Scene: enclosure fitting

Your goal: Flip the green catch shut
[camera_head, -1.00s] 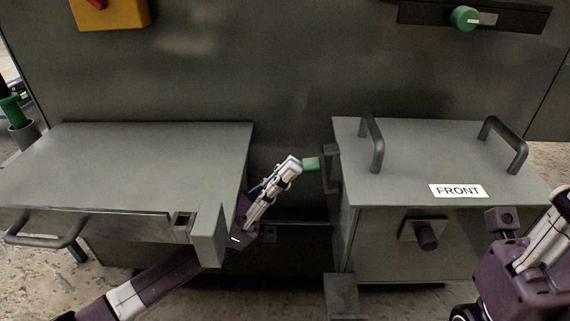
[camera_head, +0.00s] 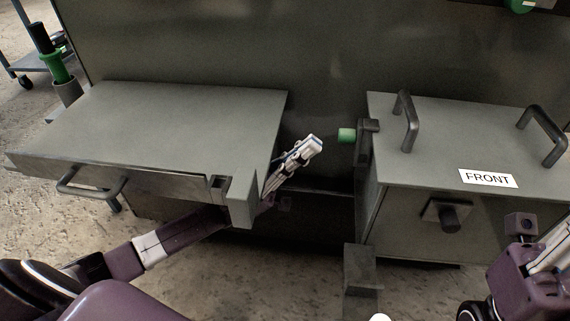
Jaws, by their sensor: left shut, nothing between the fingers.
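The green catch (camera_head: 346,135) is a small green tip on a dark bracket (camera_head: 368,132) at the left side of the right box (camera_head: 430,130), which is labelled FRONT. The tip points left toward the gap between the two boxes. My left gripper (camera_head: 315,143) is shut and empty. It reaches up through the gap, just left of the green tip, with a small space showing between them. My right gripper (camera_head: 548,252) is at the right edge, partly cut off, and its fingers cannot be made out well.
A left box (camera_head: 170,125) with a front handle (camera_head: 90,187) and a raised corner block (camera_head: 241,195) stands beside my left arm. Two handles (camera_head: 405,120) (camera_head: 541,135) rise from the right box's lid. A dark panel (camera_head: 230,50) stands behind. A knob (camera_head: 448,219) sticks out in front.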

